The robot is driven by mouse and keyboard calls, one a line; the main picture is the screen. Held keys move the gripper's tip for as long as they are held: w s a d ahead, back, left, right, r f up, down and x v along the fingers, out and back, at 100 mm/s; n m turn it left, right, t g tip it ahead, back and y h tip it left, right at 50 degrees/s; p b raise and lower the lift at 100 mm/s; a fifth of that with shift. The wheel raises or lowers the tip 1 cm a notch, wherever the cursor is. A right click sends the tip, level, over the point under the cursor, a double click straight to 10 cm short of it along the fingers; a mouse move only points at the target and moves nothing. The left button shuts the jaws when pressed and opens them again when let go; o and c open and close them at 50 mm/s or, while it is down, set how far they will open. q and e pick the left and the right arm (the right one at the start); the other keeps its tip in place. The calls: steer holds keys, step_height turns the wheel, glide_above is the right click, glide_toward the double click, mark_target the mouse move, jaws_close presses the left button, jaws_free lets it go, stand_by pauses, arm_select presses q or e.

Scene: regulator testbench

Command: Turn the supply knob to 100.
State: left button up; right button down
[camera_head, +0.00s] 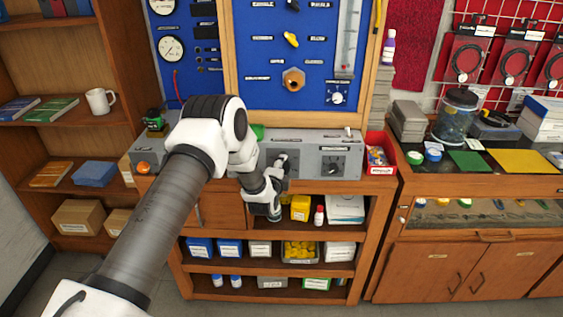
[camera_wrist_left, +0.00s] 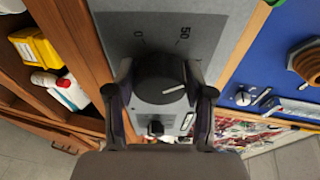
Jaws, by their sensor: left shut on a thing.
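A round black knob (camera_wrist_left: 160,80) with a white pointer line sits on a grey panel in the left wrist view. Marks "0" and "50" show on the panel above it in that view. The pointer line is toward the picture's right and slightly up; a 100 mark cannot be made out. My left gripper (camera_wrist_left: 163,95) is shut on the knob, one finger on each side. In the head view my left gripper (camera_head: 279,163) is at the front of the grey panel (camera_head: 309,153) and largely hides the knob. My right gripper is not in view.
A second black knob (camera_head: 333,170) is on the panel to the right. A red bin (camera_head: 379,169) stands beside the panel's right end. The blue gauge board (camera_head: 264,70) rises behind, with a brass hex fitting (camera_head: 293,79). Open shelves with boxes lie below.

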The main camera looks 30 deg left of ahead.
arm_select(q)
steer(key=m+p, duration=0.1)
steer(key=m, duration=0.1)
steer(key=m+p, duration=0.1)
steer(key=shift+r+g+p, duration=0.25)
steer(key=shift+g+p, duration=0.05)
steer(key=shift+f+m+g+p, duration=0.15)
steer(key=shift+m+g+p, duration=0.15)
steer(key=shift+m+p, duration=0.9)
steer(key=shift+m+b, duration=0.3)
steer(key=shift+m, duration=0.1)
steer(key=o, duration=1.2)
steer(key=shift+c, duration=0.2)
steer(key=v, duration=1.1)
steer(key=shift+s, duration=0.4)
steer(key=shift+d, duration=0.15)
